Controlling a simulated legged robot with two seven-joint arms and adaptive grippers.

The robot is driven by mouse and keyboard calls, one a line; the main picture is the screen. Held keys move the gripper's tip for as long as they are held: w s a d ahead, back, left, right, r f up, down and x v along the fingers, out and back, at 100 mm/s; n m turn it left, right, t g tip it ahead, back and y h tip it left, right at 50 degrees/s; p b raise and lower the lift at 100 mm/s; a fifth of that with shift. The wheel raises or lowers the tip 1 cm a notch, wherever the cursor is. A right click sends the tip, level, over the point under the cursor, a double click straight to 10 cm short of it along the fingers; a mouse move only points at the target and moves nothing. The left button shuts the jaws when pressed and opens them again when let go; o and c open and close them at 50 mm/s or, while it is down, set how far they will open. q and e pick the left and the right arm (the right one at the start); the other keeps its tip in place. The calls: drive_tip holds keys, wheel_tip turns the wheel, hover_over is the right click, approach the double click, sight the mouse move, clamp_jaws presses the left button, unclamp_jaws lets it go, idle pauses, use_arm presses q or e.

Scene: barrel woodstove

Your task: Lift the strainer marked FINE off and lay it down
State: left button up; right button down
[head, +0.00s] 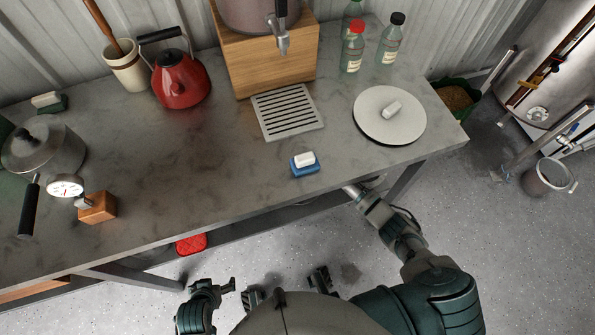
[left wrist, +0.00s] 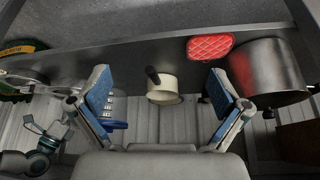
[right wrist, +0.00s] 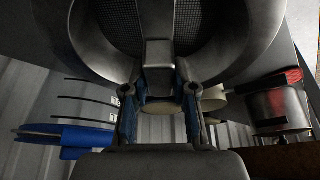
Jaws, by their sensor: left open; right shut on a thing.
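A round metal strainer with dark mesh (right wrist: 115,18) fills the top of the right wrist view. No mark is readable on it. My right gripper (right wrist: 163,88) is shut on the strainer's flat grey handle (right wrist: 160,55). In the head view my right arm reaches to the table's front edge, and its gripper and the strainer are hidden under the tabletop. My left gripper (head: 232,289) is open and empty in front of the table, low on the left. In the left wrist view its fingers (left wrist: 162,95) are wide apart, with a cream pan between them in the distance.
The stone-grey tabletop (head: 200,140) has clear room in its middle. On it stand a red kettle (head: 181,79), a drip grille (head: 287,111), a white disc (head: 390,122) and a blue sponge holder (head: 305,168). Below are a cream pan (left wrist: 164,90), red pad (left wrist: 209,47) and steel pot (left wrist: 265,72).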

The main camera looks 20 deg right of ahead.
drive_tip(key=shift+d+f+b, duration=0.25)
drive_tip(key=shift+f+b, duration=0.1)
drive_tip(key=shift+f, duration=0.15)
drive_tip(key=shift+d+f+b, duration=0.25)
drive_tip(key=shift+f+b, duration=0.1)
drive_tip(key=shift+f, duration=0.15)
drive_tip(key=shift+a+f+b, duration=0.25)
drive_tip(key=shift+f+b, duration=0.85)
drive_tip(key=shift+f, duration=0.1)
drive_tip(key=shift+d+f, duration=0.15)
use_arm(q)
drive_tip(key=w+d+r+t+h, duration=0.1)
drive_tip(key=w+d+r+t, duration=0.1)
drive_tip(key=w+r+t, duration=0.1)
drive_tip(key=w+d+r+t+h, duration=0.1)
drive_tip(key=w+d+r+t, duration=0.2)
drive_tip(key=w, duration=0.5)
drive_tip(key=r+t, duration=0.1)
drive_tip(key=t, duration=0.1)
drive_tip(key=shift+w+t, duration=0.15)
drive_tip(key=shift+t, duration=0.15)
use_arm(e)
drive_tip(key=shift+a, duration=0.2)
drive_tip(key=shift+d, duration=0.15)
use_arm(q)
drive_tip(key=shift+d, duration=0.1)
drive_tip(key=shift+r, duration=0.5)
use_arm(e)
drive_tip(key=shift+s, duration=0.1)
